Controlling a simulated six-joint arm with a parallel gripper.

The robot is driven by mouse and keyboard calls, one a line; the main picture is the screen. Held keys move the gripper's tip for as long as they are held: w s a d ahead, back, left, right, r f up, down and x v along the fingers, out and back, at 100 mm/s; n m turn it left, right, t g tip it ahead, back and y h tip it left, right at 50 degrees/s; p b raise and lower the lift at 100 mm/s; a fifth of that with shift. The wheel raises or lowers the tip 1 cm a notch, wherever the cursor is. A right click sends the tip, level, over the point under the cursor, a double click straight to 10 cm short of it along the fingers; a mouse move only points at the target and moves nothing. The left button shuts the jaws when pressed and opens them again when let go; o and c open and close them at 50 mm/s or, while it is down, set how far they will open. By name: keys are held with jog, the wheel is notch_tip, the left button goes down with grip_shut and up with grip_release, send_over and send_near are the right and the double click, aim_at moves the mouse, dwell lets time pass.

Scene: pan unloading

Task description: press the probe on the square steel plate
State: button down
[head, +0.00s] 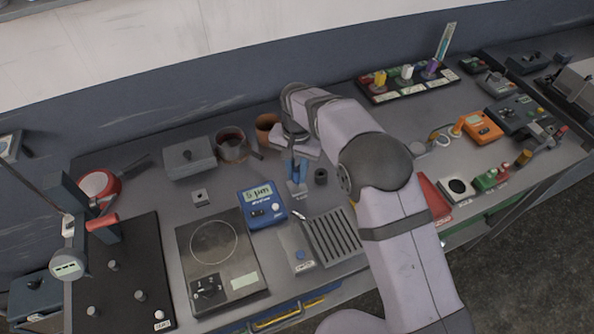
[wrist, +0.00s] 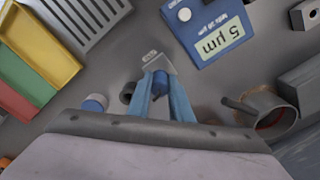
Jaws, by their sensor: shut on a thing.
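My gripper (head: 297,172) points down over the middle of the bench. In the wrist view its two blue fingers (wrist: 163,90) are shut on a dark blue cylinder, which looks like the probe (wrist: 160,80). The probe is over or at a small labelled grey stand (wrist: 158,60); I cannot tell whether they touch. The blue gauge (head: 262,204), reading 5 µm, lies just left of the gripper. A small grey square piece with a dark centre, likely the square steel plate (head: 200,197), lies further left, apart from the probe. It seems to show at the wrist view's right edge (wrist: 306,16).
A black ring (head: 320,176) stands close beside the gripper. A slotted rack (head: 333,236) and a scale (head: 222,262) lie in front. A grey box (head: 190,157) and round pots (head: 232,146) stand behind. My arm hides part of the bench.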

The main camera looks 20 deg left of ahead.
jog(key=shift+r+p, duration=1.95)
jog(key=shift+r, duration=0.5)
